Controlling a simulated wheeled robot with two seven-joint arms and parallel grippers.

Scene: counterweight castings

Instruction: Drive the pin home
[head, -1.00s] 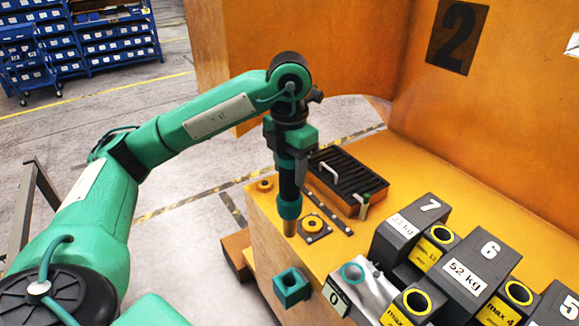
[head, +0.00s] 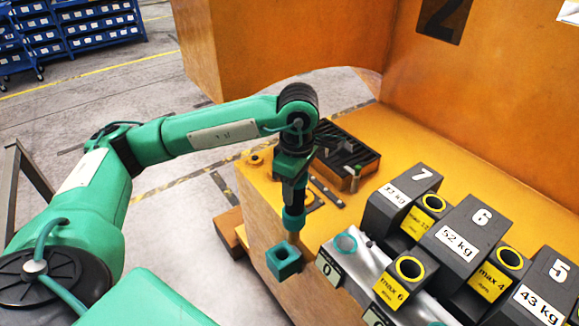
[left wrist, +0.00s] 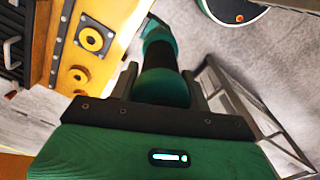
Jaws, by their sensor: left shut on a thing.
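My right gripper is out of view.
Grey numbered weights (head: 465,243) and yellow-ringed sockets (head: 410,268) crowd the right. A silver rail with a teal ring (head: 346,243) is beside the block. A slatted box (head: 350,163) is behind the pin. A yellow flanged hole (left wrist: 92,40) shows in the left wrist view.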

